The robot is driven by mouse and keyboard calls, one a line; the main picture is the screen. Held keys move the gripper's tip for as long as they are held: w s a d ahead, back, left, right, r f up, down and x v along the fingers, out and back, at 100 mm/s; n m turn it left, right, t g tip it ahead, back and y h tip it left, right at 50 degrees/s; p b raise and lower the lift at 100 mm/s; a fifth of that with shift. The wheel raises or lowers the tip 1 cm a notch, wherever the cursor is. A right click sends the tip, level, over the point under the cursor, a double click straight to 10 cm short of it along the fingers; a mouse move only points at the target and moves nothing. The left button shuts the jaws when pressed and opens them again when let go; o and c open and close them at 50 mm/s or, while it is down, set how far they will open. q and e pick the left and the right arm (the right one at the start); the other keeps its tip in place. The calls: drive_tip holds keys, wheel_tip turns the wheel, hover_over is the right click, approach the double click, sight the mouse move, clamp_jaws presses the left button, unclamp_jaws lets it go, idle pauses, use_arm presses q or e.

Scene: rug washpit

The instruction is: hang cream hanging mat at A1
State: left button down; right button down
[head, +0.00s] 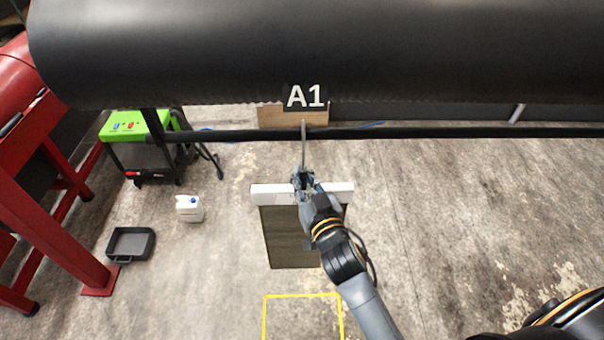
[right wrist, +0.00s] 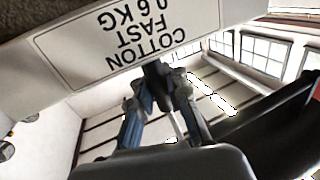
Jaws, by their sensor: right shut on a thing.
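The hanging mat has a white header bar (head: 268,194) with a grey-brown sheet (head: 283,238) below it. In the right wrist view the bar (right wrist: 125,40) carries the print "COTTON FAST 0.6 KG", upside down. My right gripper (head: 303,181) is shut on the mat at the middle of its top. A thin grey hook (head: 303,148) rises above the gripper and overlaps the dark rail (head: 400,132) in the picture; I cannot tell whether they touch. The A1 sign (head: 305,97) is straight above the hook. My left gripper is not in view.
A large black cylinder (head: 330,50) spans the top. At left are a red frame (head: 55,220), a green-topped machine (head: 137,125), a white jug (head: 190,208) and a dark tray (head: 131,244). A yellow outline (head: 303,295) marks the floor. The rail right of A1 is bare.

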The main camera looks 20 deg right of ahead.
drive_tip(key=shift+f, duration=0.3)
drive_tip(key=c, duration=1.2)
unclamp_jaws()
drive_tip(key=shift+s+f, duration=0.1)
drive_tip(key=shift+f, duration=0.05)
drive_tip(key=s, duration=1.2)
drive_tip(key=shift+d, duration=0.3)
